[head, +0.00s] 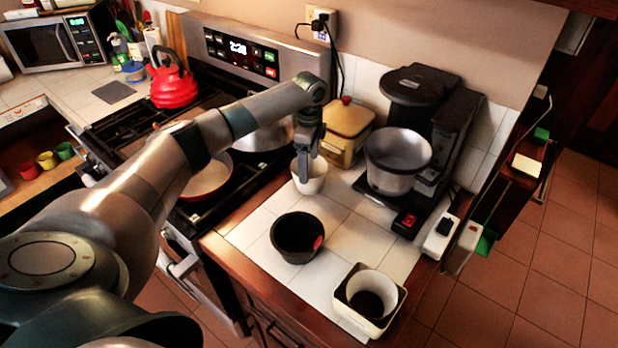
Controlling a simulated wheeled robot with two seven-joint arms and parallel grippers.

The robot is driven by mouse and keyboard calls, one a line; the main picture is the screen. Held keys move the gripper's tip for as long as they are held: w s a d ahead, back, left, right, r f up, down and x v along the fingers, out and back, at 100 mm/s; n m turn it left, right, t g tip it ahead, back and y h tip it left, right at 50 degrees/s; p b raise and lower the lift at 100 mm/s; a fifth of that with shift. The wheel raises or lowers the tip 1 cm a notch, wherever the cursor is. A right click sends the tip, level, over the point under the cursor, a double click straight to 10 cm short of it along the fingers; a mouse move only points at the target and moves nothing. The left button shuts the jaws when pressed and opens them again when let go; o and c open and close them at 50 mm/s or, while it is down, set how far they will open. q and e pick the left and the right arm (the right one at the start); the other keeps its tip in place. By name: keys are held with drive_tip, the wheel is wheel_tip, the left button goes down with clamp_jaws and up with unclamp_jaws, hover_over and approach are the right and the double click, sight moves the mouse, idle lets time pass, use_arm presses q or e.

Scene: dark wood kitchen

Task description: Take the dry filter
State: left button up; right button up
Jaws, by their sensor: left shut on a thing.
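A white, cup-shaped paper filter (313,184) is on the tiled counter side, left of the coffee machine. My left gripper (307,168) reaches down onto it from above and is shut on its rim. The fingertips partly hide the filter, and I cannot tell whether its bottom touches the counter. A second white filter (372,283) with dark contents sits in a square cream container (345,312) at the counter's front. My right gripper is out of view.
A black basket (297,237) with a red mark stands mid-counter. The black coffee machine (428,110) holds a metallic pot (398,165). A yellow box (350,125) with a red knob is just behind the gripper. The stove with pans (208,178) lies left.

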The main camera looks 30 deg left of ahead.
use_arm(q)
drive_tip(key=shift+r, duration=0.1)
idle(0.3)
drive_tip(key=s+d+r+b, duration=0.2)
drive_tip(key=d+r, duration=0.1)
drive_tip(key=s+d+r+b, duration=0.2)
drive_tip(key=s+d+r, duration=0.1)
drive_tip(key=r, duration=0.1)
drive_tip(key=s+d+r+b, duration=0.2)
drive_tip(key=d+r, duration=0.1)
drive_tip(key=shift+s+r, duration=0.2)
drive_tip(key=shift+r, duration=0.2)
drive_tip(key=shift+d, duration=0.1)
idle(0.3)
